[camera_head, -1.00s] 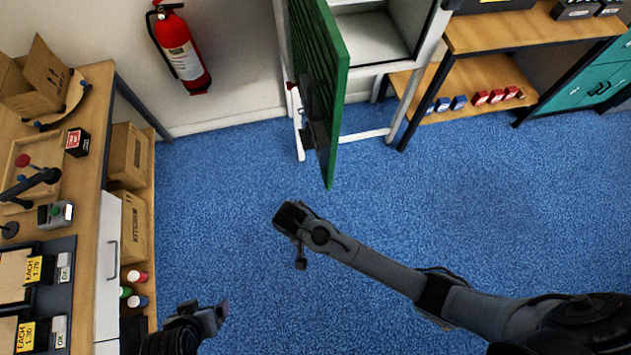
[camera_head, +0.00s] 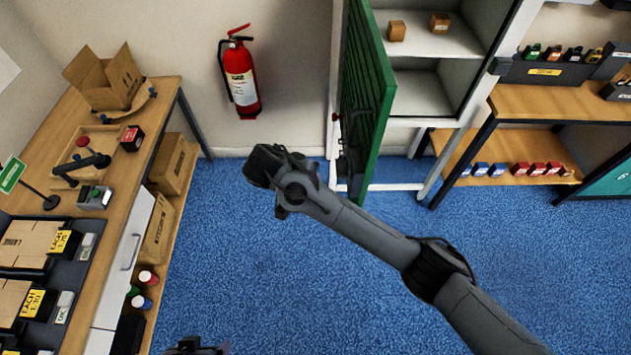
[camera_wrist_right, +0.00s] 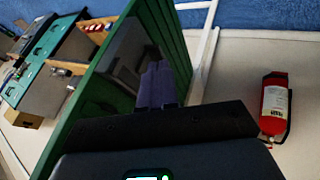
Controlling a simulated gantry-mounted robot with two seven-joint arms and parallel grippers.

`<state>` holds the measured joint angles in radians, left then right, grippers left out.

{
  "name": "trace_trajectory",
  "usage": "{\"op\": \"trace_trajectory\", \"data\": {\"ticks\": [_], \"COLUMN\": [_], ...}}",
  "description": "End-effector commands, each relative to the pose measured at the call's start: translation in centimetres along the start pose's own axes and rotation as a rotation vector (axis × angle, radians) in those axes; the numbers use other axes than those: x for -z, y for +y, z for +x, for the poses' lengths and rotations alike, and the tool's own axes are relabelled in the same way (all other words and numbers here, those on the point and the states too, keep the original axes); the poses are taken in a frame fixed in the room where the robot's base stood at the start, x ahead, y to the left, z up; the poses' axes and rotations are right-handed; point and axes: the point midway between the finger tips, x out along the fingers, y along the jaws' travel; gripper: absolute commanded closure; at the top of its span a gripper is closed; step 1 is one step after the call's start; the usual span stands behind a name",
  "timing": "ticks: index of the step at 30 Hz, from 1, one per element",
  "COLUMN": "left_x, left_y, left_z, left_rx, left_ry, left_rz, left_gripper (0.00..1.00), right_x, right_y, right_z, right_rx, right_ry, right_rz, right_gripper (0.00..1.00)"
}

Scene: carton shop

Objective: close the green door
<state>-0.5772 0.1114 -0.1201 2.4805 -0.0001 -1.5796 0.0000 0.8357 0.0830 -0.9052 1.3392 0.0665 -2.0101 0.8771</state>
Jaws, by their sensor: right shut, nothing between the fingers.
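The green door (camera_head: 367,90) stands open, swung out from the white cabinet (camera_head: 470,60), so the shelves inside show.
Two small boxes (camera_head: 397,31) sit on the cabinet's upper shelf. A fire extinguisher (camera_head: 241,80) hangs on the wall left of the door. A wooden bench (camera_head: 150,110) runs along the left, and another workbench (camera_head: 540,102) stands at the right. The blue floor (camera_head: 260,270) is clear.

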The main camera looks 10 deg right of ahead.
Motion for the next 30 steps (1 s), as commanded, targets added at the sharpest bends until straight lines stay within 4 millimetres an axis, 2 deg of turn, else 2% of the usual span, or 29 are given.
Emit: {"op": "trace_trajectory", "data": {"ticks": [1, 8, 16, 21, 30], "left_x": [-0.5, -1.6, -1.1, -0.7, -0.5], "left_y": [0.0, 0.0, -0.2, -0.3, -0.1], "left_z": [1.3, 4.6, 2.7, 1.5, 1.0], "left_rx": [0.000, 0.004, 0.009, 0.010, 0.005], "left_ry": [-0.001, -0.004, -0.005, -0.004, -0.004], "left_rz": [0.001, 0.006, 0.013, 0.013, 0.007], "left_gripper": [0.12, 0.12, 0.12, 0.12, 0.12], "right_x": [-0.3, -0.3, 0.0, 0.1, -0.1], "right_y": [-0.2, -0.3, 0.2, 2.3, 3.5], "right_z": [1.1, 4.1, 8.4, 9.3, 10.2], "right_rx": [-0.001, 0.000, -0.003, -0.001, 0.001], "right_ry": [0.000, 0.000, -0.004, -0.002, -0.001], "right_rz": [0.001, 0.001, -0.001, 0.000, 0.000], "right_gripper": [1.00, 1.00, 1.00, 1.00, 1.00]}}
